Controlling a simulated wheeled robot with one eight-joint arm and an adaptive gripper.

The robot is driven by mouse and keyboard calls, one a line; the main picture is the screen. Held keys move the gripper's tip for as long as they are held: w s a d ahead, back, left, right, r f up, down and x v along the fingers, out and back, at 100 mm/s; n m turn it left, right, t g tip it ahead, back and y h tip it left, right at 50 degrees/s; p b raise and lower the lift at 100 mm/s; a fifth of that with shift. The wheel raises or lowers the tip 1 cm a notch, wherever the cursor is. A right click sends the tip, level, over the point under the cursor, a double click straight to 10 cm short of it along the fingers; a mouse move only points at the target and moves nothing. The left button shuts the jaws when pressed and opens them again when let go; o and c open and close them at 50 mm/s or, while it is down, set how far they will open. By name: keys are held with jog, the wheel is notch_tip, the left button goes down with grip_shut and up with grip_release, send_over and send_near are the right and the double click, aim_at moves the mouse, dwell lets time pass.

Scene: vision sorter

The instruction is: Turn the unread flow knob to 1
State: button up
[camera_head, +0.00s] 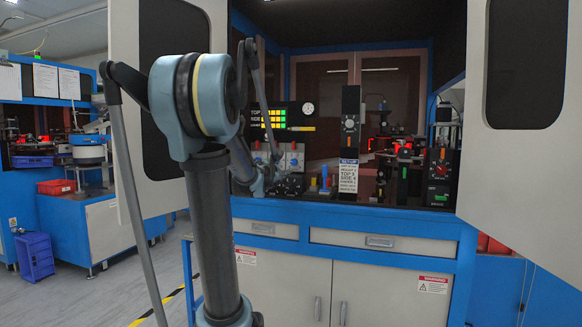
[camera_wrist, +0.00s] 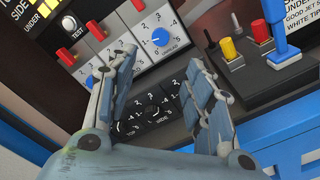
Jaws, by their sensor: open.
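A blue knob (camera_wrist: 160,37) sits on a white panel in the wrist view, with numbers around it and a small label below that seems to read "unread". Its exact pointer setting is too small to tell. My gripper (camera_wrist: 162,66) is open and empty, its two jointed fingers apart in front of the panels. The blue knob lies just beyond the fingertips, not between them. Black dials (camera_wrist: 150,109) with white numbers show between the fingers, partly hidden by them. In the head view my gripper is at the bench controls, too small and dark to make out.
Red switches (camera_wrist: 97,28) and a white test button (camera_wrist: 69,23) are left of the blue knob. Yellow and red buttons (camera_wrist: 229,48) and a blue upright lever (camera_wrist: 277,27) stand to the right. The cabinet's open door (camera_head: 530,130) is at the right.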

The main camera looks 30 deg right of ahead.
aim_at(293, 163)
jog(key=x, duration=1.5)
jog(key=shift+w+d, duration=0.15)
jog(key=shift+d, duration=0.2)
jog(key=c, duration=1)
jog(key=shift+c, duration=0.2)
